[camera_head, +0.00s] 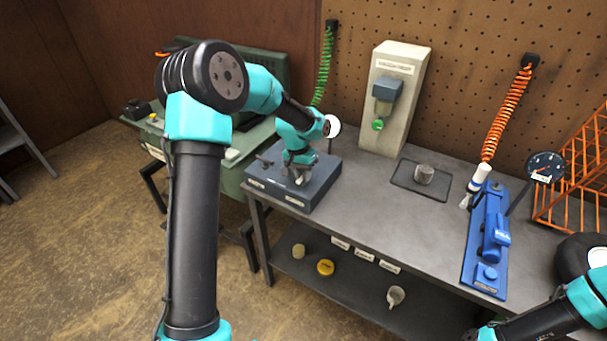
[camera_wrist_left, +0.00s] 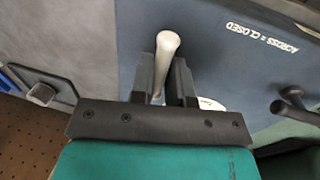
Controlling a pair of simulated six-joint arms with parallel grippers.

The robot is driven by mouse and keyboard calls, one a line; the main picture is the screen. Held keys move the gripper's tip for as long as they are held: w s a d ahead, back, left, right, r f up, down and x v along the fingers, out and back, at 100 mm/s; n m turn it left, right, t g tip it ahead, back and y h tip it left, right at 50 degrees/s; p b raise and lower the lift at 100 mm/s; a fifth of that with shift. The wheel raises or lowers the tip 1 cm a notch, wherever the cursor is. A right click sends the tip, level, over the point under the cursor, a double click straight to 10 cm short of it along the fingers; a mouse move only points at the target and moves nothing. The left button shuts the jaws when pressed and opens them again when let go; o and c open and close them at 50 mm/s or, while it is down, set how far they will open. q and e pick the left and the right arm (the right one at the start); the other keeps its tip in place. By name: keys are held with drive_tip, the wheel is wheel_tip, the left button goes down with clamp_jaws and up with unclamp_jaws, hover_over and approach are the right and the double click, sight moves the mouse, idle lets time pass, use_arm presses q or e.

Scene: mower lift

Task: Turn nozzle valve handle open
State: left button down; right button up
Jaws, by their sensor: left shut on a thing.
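The valve box (camera_head: 318,184) is a dark blue-grey block on the left end of the grey workbench. My left gripper (camera_head: 300,172) points down over it. In the left wrist view, my left gripper (camera_wrist_left: 166,80) is shut on a pale rod-like valve handle (camera_wrist_left: 168,44), which stands out beyond the fingers. The box top (camera_wrist_left: 215,60) there carries the words "ACROSS = CLOSED". The handle's base is hidden by the fingers. My right gripper is at the bottom right edge of the head view, and its fingers do not show clearly.
A dark T-shaped fitting (camera_wrist_left: 292,103) stands beside the handle on the box. A green machine (camera_head: 232,178) is left of the bench.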

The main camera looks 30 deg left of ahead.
use_arm(q)
drive_tip(key=c, duration=1.1)
unclamp_jaws()
drive_tip(key=a+r, duration=0.1)
drive_tip(key=r, duration=0.4)
drive_tip(key=a+r, duration=0.1)
drive_tip(key=r, duration=0.5)
drive_tip(key=a+r, duration=0.1)
drive_tip(key=r, duration=0.5)
drive_tip(key=shift+a, duration=0.2)
